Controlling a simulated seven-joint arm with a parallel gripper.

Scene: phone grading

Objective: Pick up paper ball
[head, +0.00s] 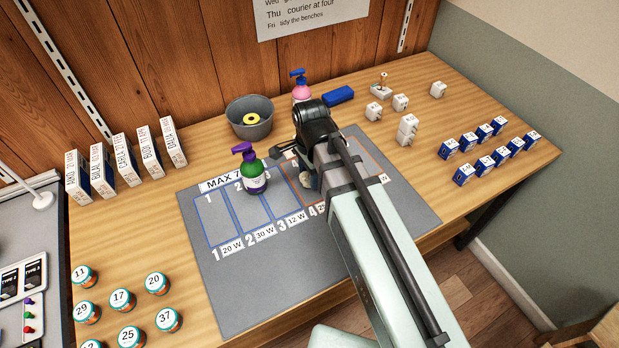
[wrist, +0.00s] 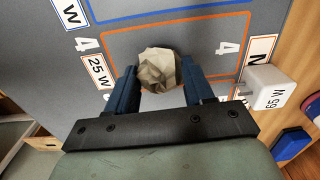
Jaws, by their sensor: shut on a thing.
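The paper ball (wrist: 160,68) is a crumpled beige lump between the two blue fingers of my gripper (wrist: 158,74) in the wrist view. My gripper is shut on it, with one finger on each side. Below the ball in that view is the grey mat (wrist: 118,54) near the slot marked 4. I cannot tell whether the ball touches the mat. In the head view my own arm hides most of the gripper and the ball.
A white 65 W charger (wrist: 268,88) sits close to the right finger. A green bottle with a purple pump (head: 252,172) stands on the mat, left of my arm. A grey bin (head: 250,128) holding a yellow ring stands behind. White plugs (head: 407,130) are to the right.

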